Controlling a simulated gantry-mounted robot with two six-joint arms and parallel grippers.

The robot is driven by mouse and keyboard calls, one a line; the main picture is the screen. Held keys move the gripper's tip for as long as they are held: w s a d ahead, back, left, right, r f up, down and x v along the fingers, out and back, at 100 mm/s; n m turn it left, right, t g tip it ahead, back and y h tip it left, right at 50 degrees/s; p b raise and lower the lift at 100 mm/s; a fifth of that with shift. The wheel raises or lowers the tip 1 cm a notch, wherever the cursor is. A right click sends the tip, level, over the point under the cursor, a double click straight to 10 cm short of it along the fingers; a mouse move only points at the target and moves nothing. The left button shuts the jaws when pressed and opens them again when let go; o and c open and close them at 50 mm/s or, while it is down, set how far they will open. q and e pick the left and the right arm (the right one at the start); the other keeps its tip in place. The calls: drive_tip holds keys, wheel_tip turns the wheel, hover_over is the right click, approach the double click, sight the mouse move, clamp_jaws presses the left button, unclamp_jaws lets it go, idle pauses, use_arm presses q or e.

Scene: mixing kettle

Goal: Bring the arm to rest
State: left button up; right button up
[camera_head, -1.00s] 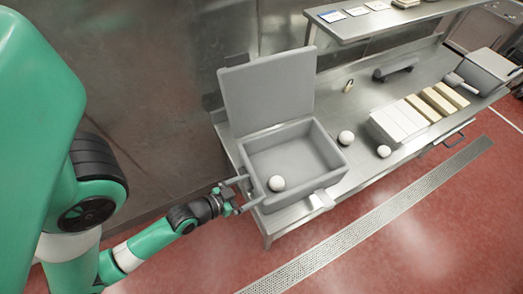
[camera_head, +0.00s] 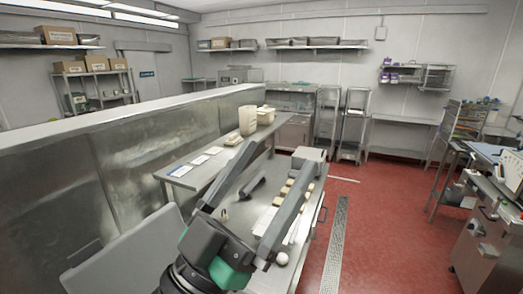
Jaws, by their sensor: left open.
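My left gripper (camera_head: 279,158) is large and close to the camera at the bottom middle. Its two long grey fingers stand wide apart and point away over the steel counter, with nothing between them. The black and green wrist shows below the fingers at the bottom edge. My right gripper is not in view. The open grey lid (camera_head: 125,262) of the box stands at the lower left, and the box itself is out of view or hidden behind the wrist. A white ball (camera_head: 282,258) lies on the counter just right of the gripper.
The steel counter (camera_head: 308,228) carries white and tan blocks, partly hidden by the right finger. A raised shelf (camera_head: 186,178) holds cards and pale containers. A steel partition (camera_head: 120,165) runs along the left. The red floor (camera_head: 385,235) is open right of the counter; a steel cart (camera_head: 485,235) stands far right.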

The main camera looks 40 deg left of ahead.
use_arm(q)
drive_tip(key=s+d+r+p, duration=0.1)
drive_tip(key=r+p, duration=0.5)
drive_tip(key=r, duration=0.3)
drive_tip(key=s+d+r+t+h+p, duration=0.1)
drive_tip(key=s+r+p, duration=0.1)
drive_tip(key=r+p, duration=0.4)
wheel_tip(320, 180, up, 3)
drive_tip(key=shift+s+r+h, duration=0.15)
drive_tip(key=shift+r+h, duration=0.05)
drive_tip(key=shift+h, duration=0.1)
